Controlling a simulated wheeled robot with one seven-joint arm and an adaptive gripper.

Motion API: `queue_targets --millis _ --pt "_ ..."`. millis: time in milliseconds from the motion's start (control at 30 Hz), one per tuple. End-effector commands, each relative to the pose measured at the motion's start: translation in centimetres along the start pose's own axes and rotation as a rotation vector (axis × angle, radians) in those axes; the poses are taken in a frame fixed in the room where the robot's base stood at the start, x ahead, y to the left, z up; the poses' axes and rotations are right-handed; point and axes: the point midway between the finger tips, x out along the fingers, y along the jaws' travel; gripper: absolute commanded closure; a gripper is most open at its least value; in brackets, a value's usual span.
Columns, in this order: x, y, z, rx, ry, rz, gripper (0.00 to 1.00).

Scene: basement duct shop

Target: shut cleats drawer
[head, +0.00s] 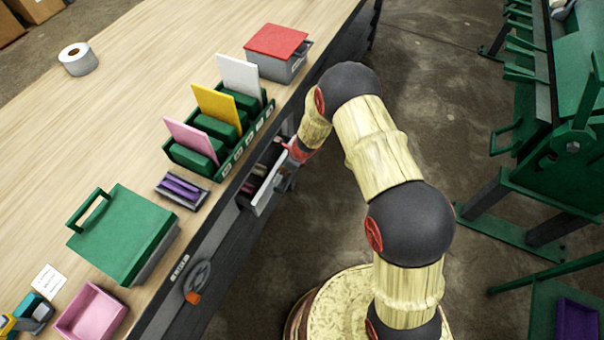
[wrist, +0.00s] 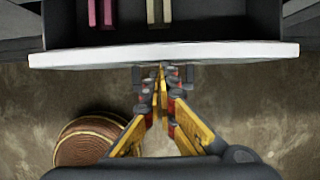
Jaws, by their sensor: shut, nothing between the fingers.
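The cleats drawer stands open from the front of the workbench in the head view; its pale front panel (head: 268,189) is pulled out toward the floor side. In the wrist view its white front edge (wrist: 200,52) runs across the top, with pink and cream strips (wrist: 154,12) lying in the dark inside. My gripper (wrist: 161,72) is shut and empty, on the outer side of the front panel. Its fingertips are close to the panel; I cannot tell whether they touch. In the head view my arm hides part of the gripper.
The workbench top (head: 130,130) holds a green divider rack (head: 222,160), a grey box with red lid (head: 277,50), a green case (head: 125,235) and a pink tray (head: 92,312). A green machine (head: 575,130) stands at right. Open floor (head: 440,110) lies between.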

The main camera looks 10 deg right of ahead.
Motion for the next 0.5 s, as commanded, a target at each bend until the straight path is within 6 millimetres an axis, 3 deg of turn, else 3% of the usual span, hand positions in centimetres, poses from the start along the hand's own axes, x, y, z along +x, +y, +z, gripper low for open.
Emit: queue_targets --millis 200,500 --pt "1.3 0.1 4.0 -0.003 0.0 0.002 1.0" --pt "2.5 0.0 6.8 -0.001 -0.001 0.0 1.0"
